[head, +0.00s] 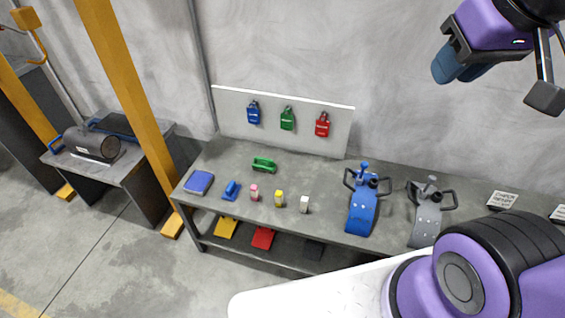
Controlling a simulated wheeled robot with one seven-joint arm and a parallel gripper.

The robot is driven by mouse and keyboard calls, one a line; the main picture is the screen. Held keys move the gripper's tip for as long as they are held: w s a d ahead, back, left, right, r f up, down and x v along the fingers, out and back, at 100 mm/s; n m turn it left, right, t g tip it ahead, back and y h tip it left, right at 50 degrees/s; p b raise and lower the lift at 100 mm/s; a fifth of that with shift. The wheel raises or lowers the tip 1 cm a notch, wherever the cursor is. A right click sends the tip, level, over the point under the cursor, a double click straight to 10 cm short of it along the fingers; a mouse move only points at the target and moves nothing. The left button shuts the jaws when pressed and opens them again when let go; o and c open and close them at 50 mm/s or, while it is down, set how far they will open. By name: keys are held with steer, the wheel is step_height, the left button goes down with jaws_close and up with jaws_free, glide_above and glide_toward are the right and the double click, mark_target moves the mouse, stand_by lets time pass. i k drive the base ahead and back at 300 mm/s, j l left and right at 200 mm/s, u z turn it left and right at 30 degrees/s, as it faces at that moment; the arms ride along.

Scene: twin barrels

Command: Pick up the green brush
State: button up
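A green brush (264,164) with a looped handle lies on the grey workbench (325,175), toward its back left, below the hanging board. My gripper (497,84) is at the upper right, high above the bench and far from the brush. Its two finger ends look spread apart, with only bare wall visible between them, so it appears open. A dark blue piece shows at its left finger; I cannot tell whether it is part of the finger. Nothing covers the brush.
A blue brush-like item (231,190), a blue pad (198,183) and small pink, yellow and white items stand nearby. Blue (361,205) and grey (427,213) devices stand right. A board (231,108) holds blue, green and red tags. A yellow post (130,90) rises left.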

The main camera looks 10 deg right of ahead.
mark_target(260, 164)
steer(key=i+j+z, duration=0.15)
steer(key=j+z, duration=0.25)
steer(key=i+j+z, duration=0.15)
steer(key=z, duration=0.2)
steer(key=i+j, duration=0.1)
steer(key=j, duration=0.4)
steer(key=i+j+z, duration=0.15)
steer(key=j, duration=0.95)
steer(key=i+l+z, duration=0.05)
